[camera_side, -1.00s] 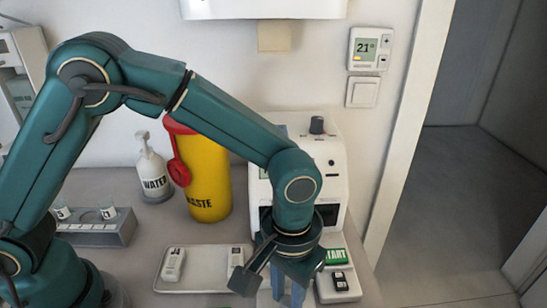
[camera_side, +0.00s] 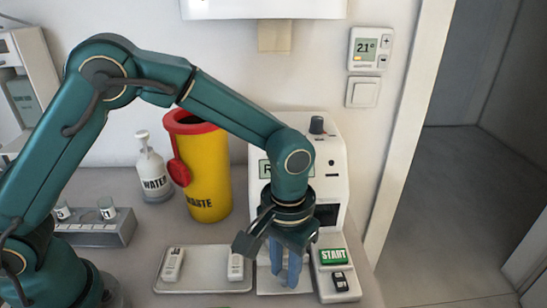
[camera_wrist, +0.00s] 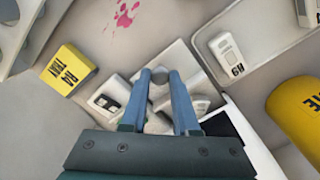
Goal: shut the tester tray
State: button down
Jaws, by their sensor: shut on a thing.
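The tester (camera_side: 327,150) is a white machine at the back right of the table, with a green screen partly hidden by my arm. Its white tester tray (camera_side: 268,287) sticks out low at the front, left of the green START button (camera_side: 334,257). My gripper (camera_side: 285,283) points down over the tray with its blue fingers close together. In the wrist view, my gripper (camera_wrist: 161,72) has a small grey rounded part of the tray between its fingertips. My fingers and wrist hide much of the tray and the opening behind it.
A shallow tray (camera_side: 205,275) with two white cassettes lies just left of the tester. A yellow waste bin (camera_side: 207,170) and a water bottle (camera_side: 152,170) stand behind it. A yellow block (camera_wrist: 66,69) shows in the wrist view. A grey rack (camera_side: 100,226) stands at left.

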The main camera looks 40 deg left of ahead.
jog(key=w+a, duration=0.4)
jog(key=shift+w+a, duration=0.15)
jog(key=c, duration=0.7)
grip_release()
jog(key=shift+o, duration=0.2)
notch_tip(320, 180, up, 4)
jog(key=shift+r, duration=0.6)
